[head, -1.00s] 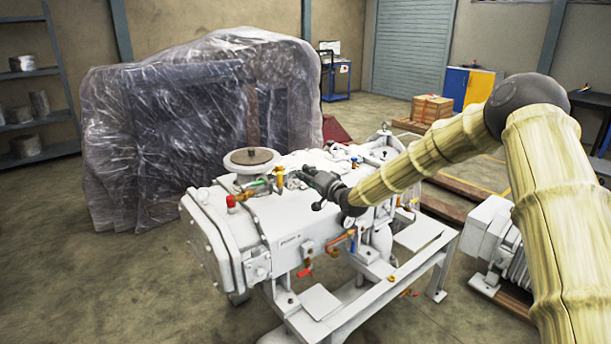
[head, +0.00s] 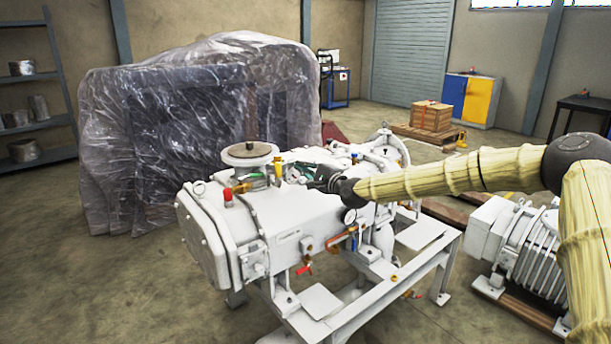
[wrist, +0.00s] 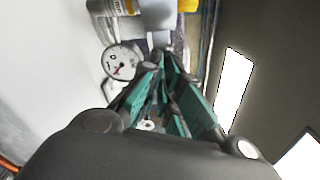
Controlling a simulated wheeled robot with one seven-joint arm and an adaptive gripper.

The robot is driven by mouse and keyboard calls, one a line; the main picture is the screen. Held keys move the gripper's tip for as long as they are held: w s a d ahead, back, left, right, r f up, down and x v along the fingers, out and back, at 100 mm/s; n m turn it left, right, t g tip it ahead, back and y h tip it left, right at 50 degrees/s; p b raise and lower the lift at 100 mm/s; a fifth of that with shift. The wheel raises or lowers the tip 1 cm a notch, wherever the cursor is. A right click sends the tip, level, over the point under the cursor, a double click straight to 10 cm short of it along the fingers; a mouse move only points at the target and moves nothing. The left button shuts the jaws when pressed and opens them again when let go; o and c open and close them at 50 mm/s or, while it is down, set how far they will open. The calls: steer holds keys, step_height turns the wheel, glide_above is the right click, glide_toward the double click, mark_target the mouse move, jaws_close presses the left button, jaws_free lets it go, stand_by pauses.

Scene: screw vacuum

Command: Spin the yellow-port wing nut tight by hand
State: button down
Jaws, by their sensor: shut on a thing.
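The white vacuum pump (head: 280,238) stands on its frame in the middle of the head view. A small yellow fitting (head: 278,169) sits on its top, beside the round flange. My gripper (head: 297,177) lies low and nearly level over the pump top, its tips just right of that fitting. The wrist view shows its teal-padded fingers (wrist: 165,80) drawn close together. They are shut on a small part, which I take for the wing nut; the fingers hide it, so its shape and seating cannot be told. Yellow parts (wrist: 110,6) show beyond the tips.
A round flange (head: 249,153) rises left of the gripper, and a red-capped fitting (head: 228,196) stands in front of it. A dial gauge (wrist: 121,62) is close beside the fingers in the wrist view. A motor (head: 520,245) stands right of the pump, below my arm.

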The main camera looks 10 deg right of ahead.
steer(key=shift+f+m+b, duration=0.25)
steer(key=shift+m+b, duration=0.5)
steer(key=shift+m, duration=0.05)
steer(key=c, duration=1.6)
jaws_free()
steer(key=shift+d+r, duration=0.1)
steer(key=shift+c, duration=0.2)
steer(key=v, duration=1.2)
